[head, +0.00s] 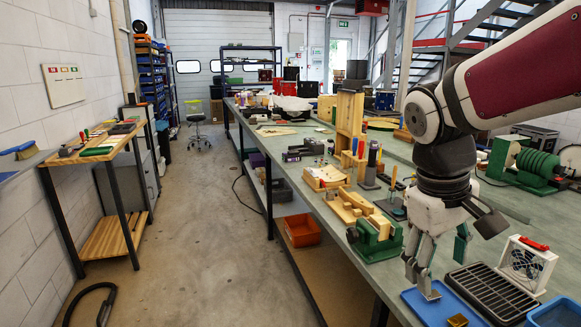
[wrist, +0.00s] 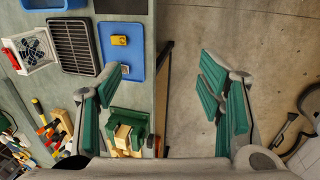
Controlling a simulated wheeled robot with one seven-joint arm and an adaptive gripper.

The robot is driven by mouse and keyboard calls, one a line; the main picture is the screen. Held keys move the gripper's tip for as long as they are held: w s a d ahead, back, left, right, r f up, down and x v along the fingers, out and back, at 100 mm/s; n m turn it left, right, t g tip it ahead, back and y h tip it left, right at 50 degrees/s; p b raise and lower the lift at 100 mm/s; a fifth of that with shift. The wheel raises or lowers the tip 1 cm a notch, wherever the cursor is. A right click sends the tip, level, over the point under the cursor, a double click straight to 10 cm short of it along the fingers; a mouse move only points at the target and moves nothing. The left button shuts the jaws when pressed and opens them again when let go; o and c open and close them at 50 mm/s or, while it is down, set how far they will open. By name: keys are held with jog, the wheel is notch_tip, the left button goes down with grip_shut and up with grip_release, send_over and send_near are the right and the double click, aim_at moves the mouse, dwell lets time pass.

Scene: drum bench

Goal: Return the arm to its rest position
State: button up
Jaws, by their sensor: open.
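My arm, white, dark and maroon, reaches in from the right in the head view. My gripper (head: 440,268) points down over the near edge of the long bench, beside a blue tray (head: 412,299). In the wrist view my gripper (wrist: 169,85) has its green-padded fingers spread wide apart with nothing between them. One finger is over the bench edge and the other over the concrete floor. Whether the fingertips touch anything cannot be told.
A small brass-coloured block (head: 457,320) sits in the blue tray. A black grille (head: 492,290), a white fan unit (head: 526,263) and a green vise (head: 374,238) crowd the gripper. The long bench (head: 318,212) holds many tools.

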jog(key=s+a+r+m+t+y+p, duration=0.1)
jog(key=s+m, duration=0.1)
jog(key=s, duration=0.6)
jog(key=s+a+r+m+t+y+p, duration=0.1)
jog(key=s+a+r+t+p, duration=0.1)
jog(key=s, duration=0.6)
jog(key=shift+s+a+m+y, duration=0.2)
jog(key=shift+a+m+y, duration=0.1)
jog(key=shift+m+y, duration=0.1)
